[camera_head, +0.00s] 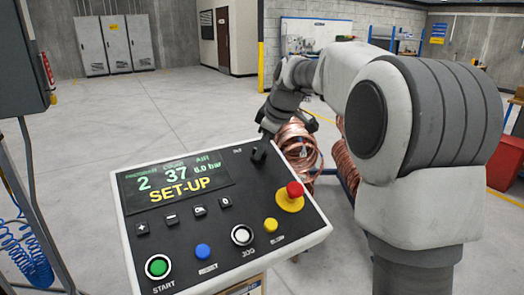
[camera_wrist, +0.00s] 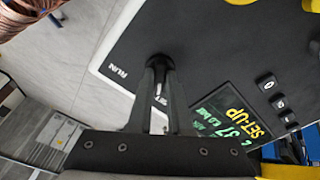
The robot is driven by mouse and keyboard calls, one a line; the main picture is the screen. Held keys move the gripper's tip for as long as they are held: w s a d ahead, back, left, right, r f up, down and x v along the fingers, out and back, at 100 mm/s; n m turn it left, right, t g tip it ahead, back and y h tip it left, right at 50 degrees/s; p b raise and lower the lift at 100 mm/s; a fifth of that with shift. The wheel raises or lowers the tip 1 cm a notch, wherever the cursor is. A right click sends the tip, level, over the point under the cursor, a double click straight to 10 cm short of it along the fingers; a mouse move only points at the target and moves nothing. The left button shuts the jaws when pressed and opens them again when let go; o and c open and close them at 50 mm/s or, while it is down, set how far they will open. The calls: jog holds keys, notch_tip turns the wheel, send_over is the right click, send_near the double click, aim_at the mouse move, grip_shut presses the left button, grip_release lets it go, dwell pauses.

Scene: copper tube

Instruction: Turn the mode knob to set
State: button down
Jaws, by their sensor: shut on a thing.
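The mode knob (camera_wrist: 159,60) is a small black knob near the edge of the dark control panel (camera_head: 215,235). In the wrist view my gripper (camera_wrist: 158,70) has both fingers closed together on it. White RUN lettering shows to the left of the knob, and part of another label shows between my fingers. In the head view the knob (camera_head: 258,154) is at the panel's top right, just below my wrist. The panel's display (camera_head: 173,186) reads SET-UP in yellow, with 2, 37 and 6.0 bar above. The knob's exact pointing direction is hidden by my fingers.
A red emergency button (camera_head: 294,190) on a yellow base is right of the display. Green START (camera_head: 158,266), blue, white JOG and yellow buttons line the panel's lower part. Copper tube coils (camera_head: 300,145) stand behind the panel. Open floor lies to the left.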

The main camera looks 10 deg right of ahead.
jog(key=shift+n, duration=1)
jog(key=c, duration=0.8)
grip_release()
jog(key=shift+c, duration=0.2)
jog(key=p+v, duration=0.1)
jog(key=v, duration=1.6)
jog(key=shift+d+r, duration=0.2)
jog(key=shift+r, duration=0.05)
